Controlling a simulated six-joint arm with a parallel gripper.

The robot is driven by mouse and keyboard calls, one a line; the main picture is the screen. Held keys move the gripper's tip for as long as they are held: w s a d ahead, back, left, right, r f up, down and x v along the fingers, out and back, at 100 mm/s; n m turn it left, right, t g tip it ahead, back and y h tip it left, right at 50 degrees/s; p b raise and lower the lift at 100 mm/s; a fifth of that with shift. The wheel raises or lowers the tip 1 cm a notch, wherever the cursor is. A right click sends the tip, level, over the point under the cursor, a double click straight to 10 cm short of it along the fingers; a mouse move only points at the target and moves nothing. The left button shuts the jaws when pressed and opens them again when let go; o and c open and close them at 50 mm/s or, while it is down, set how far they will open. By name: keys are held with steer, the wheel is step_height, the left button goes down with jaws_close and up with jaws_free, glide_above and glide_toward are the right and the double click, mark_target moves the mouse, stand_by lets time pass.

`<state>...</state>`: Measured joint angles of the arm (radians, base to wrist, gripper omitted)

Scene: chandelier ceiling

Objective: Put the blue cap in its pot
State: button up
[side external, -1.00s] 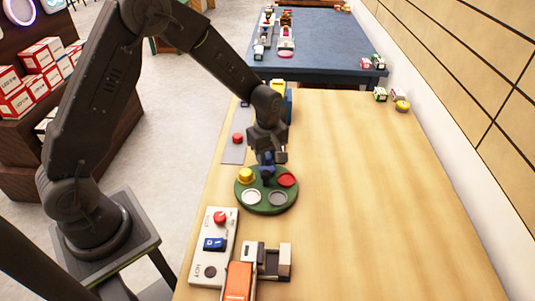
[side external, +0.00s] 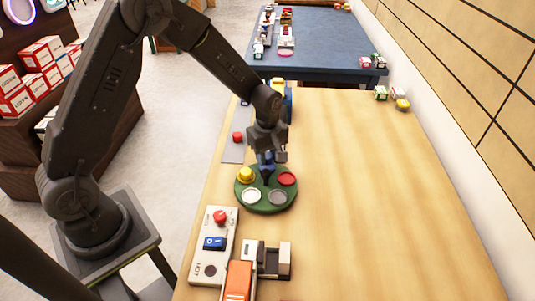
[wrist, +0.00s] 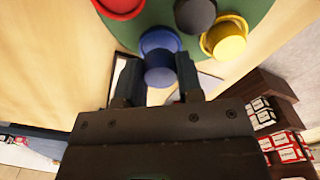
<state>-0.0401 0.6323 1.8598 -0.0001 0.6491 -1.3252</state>
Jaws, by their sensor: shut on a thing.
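My gripper (wrist: 156,78) is shut on the blue cap (wrist: 160,72), which sits between its two fingers in the wrist view. A blue round rim, seemingly the blue pot (wrist: 148,38), shows right beside the cap; I cannot tell whether the cap is seated in it. In the side view my gripper (side external: 267,164) points down over the far edge of the round green tray (side external: 265,208). The tray carries a yellow capped pot (side external: 246,174), a red pot (side external: 287,179), a white pot (side external: 250,196) and a grey pot (side external: 277,197). The blue pot is hidden there.
A dark knob (wrist: 195,14) stands near the tray's middle. A panel with a red button (side external: 220,216) and blue switch (side external: 213,243), and an orange-and-white device (side external: 238,282), lie in front. A small red thing (side external: 237,137) lies behind left. The table's right is clear.

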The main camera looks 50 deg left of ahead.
steer(key=shift+f, duration=1.05)
stand_by(0.9)
steer(key=o, duration=1)
steer(key=shift+c, duration=0.2)
steer(key=shift+o, duration=0.5)
steer(key=o, duration=0.3)
steer(key=shift+r, duration=0.1)
steer(key=shift+r, duration=3.7)
